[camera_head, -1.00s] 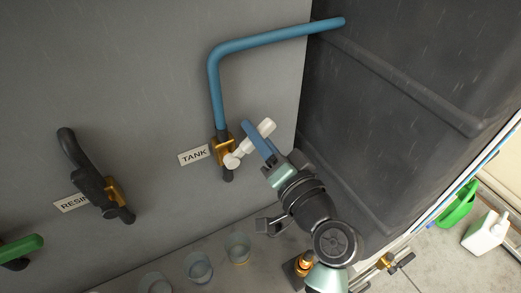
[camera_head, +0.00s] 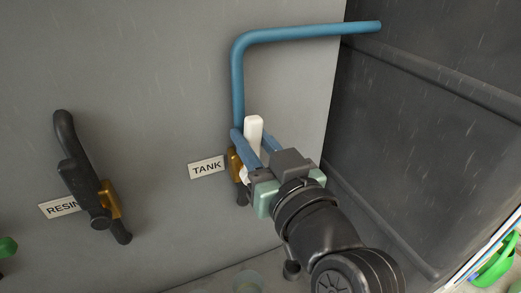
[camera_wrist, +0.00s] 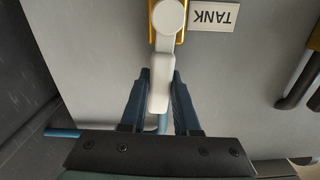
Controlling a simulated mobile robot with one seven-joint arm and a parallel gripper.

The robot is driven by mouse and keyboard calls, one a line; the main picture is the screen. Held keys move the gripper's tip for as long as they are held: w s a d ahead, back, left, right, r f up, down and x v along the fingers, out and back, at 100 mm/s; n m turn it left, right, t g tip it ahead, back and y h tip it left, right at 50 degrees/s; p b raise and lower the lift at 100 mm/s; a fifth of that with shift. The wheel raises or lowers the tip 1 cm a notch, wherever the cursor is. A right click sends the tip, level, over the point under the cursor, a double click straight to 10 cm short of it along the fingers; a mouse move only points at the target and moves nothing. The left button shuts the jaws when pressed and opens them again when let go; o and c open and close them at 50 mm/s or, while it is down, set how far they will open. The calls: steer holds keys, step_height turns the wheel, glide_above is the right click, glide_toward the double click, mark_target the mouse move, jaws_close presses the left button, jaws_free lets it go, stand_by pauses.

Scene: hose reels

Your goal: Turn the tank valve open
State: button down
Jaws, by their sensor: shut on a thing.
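The tank valve has a white lever (camera_head: 254,128) on a brass body (camera_head: 234,161), at the foot of the blue pipe (camera_head: 238,85) and beside the TANK label (camera_head: 207,167). The lever stands close to upright, roughly in line with the pipe's vertical run. My gripper (camera_head: 255,145) is shut on the lever, with one blue finger on each side. In the wrist view the lever (camera_wrist: 160,85) lies between the fingers of my gripper (camera_wrist: 160,74), and its hub and the brass body show above. The lower part of the lever is partly hidden in the head view.
A green handle (camera_head: 8,246) shows at the left edge. A dark ribbed wall (camera_head: 440,130) stands to the right. A green container (camera_head: 496,264) is at lower right.

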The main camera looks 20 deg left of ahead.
steer(key=shift+s+a+n+b, duration=0.25)
steer(key=shift+n+b, duration=0.05)
steer(key=shift+n, duration=0.1)
stand_by(0.3)
steer(key=c, duration=0.6)
jaws_free()
steer(key=shift+c, duration=0.2)
steer(key=shift+s+d, duration=0.2)
steer(key=shift+d, duration=0.1)
steer(key=b+v, duration=0.1)
steer(key=v, duration=1.1)
steer(key=shift+s+b, duration=0.15)
steer(key=shift+b, duration=0.2)
